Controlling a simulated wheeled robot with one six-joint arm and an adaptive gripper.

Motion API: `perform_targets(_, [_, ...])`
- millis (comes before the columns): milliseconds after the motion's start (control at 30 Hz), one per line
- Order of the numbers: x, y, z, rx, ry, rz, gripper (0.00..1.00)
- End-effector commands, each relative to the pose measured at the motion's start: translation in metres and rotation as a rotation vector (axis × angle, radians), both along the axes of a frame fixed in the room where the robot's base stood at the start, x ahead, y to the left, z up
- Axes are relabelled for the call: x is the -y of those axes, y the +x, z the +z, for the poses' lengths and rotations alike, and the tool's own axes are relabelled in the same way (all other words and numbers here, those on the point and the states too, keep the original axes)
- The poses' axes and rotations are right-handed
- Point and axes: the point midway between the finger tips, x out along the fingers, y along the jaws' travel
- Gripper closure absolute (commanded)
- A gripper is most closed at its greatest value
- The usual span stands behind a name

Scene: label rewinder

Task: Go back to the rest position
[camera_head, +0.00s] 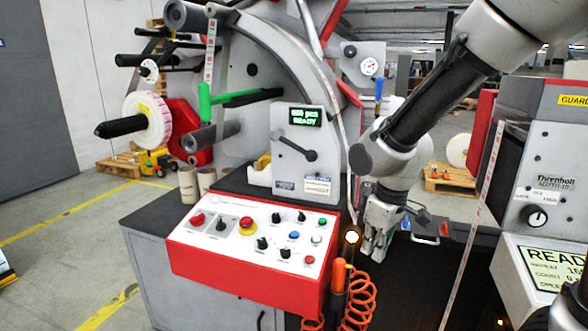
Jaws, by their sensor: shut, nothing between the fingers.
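My gripper (375,247) hangs fingers-down at the end of my arm, which reaches in from the upper right. It is just right of the red control panel (250,247), beside a small lit round lamp (352,236). The fingers look closed, with nothing seen between them. The panel carries several knobs and buttons in red, black, blue, green and white. Above it, the grey label rewinder (265,60) has a green-lit display reading READY (305,117).
An orange coiled hose (358,300) and orange-handled tool (339,277) hang below the gripper. A label web (470,240) runs down to its right. A grey machine (545,190) stands at the right, with a READY screen (555,268). Open floor lies at the left.

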Motion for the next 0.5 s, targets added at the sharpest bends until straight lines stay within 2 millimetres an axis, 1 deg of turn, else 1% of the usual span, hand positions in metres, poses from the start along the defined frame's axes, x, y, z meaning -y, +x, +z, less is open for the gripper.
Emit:
perform_targets(33, [0.027,-0.016,0.019,-0.019,-0.001,-0.102,1.00])
perform_targets(67, [0.041,-0.026,0.030,-0.033,-0.002,-0.164,1.00])
perform_targets(100, [0.061,-0.041,0.042,-0.049,-0.004,-0.245,1.00])
perform_targets(167, [0.087,-0.063,0.061,-0.061,0.000,-0.356,1.00])
perform_targets(200, [0.104,-0.078,0.072,-0.061,0.006,-0.423,1.00])
perform_targets(300, [0.135,-0.109,0.096,-0.025,0.035,-0.549,1.00])
perform_targets(333, [0.143,-0.115,0.101,-0.004,0.046,-0.575,1.00])
perform_targets(400, [0.157,-0.125,0.115,0.060,0.077,-0.631,1.00])
perform_targets(500, [0.171,-0.134,0.130,0.141,0.110,-0.694,1.00])
